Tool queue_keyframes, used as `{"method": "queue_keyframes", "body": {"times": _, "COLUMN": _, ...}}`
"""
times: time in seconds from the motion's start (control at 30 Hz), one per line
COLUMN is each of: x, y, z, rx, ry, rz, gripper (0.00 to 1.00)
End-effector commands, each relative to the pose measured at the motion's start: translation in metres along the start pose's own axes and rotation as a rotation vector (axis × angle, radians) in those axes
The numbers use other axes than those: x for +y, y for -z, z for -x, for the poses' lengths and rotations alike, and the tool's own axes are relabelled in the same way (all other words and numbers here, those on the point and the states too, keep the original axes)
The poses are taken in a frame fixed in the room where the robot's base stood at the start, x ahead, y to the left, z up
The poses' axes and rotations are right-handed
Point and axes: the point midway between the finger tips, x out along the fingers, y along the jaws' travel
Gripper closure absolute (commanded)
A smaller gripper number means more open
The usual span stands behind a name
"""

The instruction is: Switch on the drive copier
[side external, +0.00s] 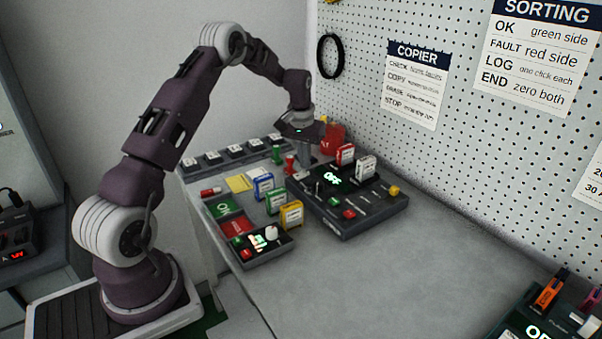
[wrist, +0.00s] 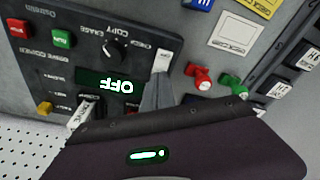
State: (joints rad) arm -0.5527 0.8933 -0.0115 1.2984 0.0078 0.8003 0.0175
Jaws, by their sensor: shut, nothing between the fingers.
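The drive copier (side external: 340,224) is a dark box on the bench, and its lit display (side external: 333,178) reads OFF. In the wrist view the copier appears upside down, with the OFF display (wrist: 112,84), a black knob (wrist: 113,50), a green button (wrist: 61,39) and a red button (wrist: 18,28). My gripper (side external: 304,163) is shut and empty, over the copier's far left end. In the wrist view my gripper (wrist: 157,84) points at a small white part (wrist: 162,60) on the panel beside the display. I cannot tell whether it touches.
A white drive (side external: 365,168) and a red one (side external: 345,154) stand at the copier's back. Blue (side external: 263,187), green and yellow drives stand to its left.

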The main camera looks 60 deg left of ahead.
Motion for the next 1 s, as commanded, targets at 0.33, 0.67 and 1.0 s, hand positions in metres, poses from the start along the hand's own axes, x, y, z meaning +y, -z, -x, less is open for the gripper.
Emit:
{"method": "queue_keyframes", "body": {"times": 0.33, "x": 0.000, "y": -0.001, "z": -0.006, "rx": 0.000, "ry": 0.000, "rz": 0.000, "gripper": 1.00}}
{"method": "queue_keyframes", "body": {"times": 0.67, "x": 0.000, "y": -0.002, "z": -0.011, "rx": -0.001, "ry": 0.000, "rz": 0.000, "gripper": 1.00}}
{"method": "queue_keyframes", "body": {"times": 1.0, "x": 0.000, "y": 0.001, "z": 0.001, "rx": 0.002, "ry": 0.000, "rz": 0.000, "gripper": 1.00}}
